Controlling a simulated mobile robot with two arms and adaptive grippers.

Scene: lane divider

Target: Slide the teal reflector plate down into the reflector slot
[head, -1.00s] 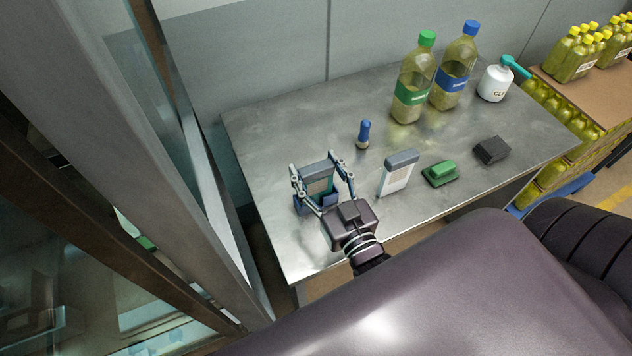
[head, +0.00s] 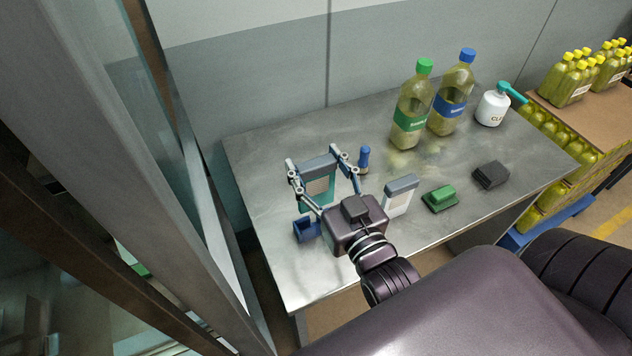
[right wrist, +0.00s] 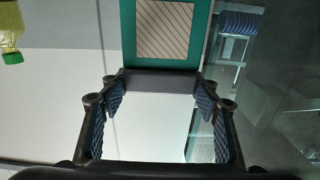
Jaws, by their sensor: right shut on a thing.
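The teal reflector plate (head: 317,192) has a grey grip along its top and a hatched beige panel on its face. My right gripper (head: 314,162) is shut on the grey grip and holds the plate upright, raised above the table. In the right wrist view the grip (right wrist: 160,82) lies between the fingers, and the teal plate (right wrist: 128,40) extends beyond it. A dark blue holder (head: 306,231) stands on the table below and slightly left of the plate, apart from it. I cannot pick out the reflector slot. My left gripper is not in view.
On the metal table (head: 265,165) stand a white, grey-topped block (head: 399,196), a blue-capped piece (head: 364,158), a green brush-like item (head: 440,198), a black block (head: 490,174), two tall bottles (head: 411,108) and a white spray bottle (head: 493,106). A glass-and-metal frame (head: 110,120) rises at the left.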

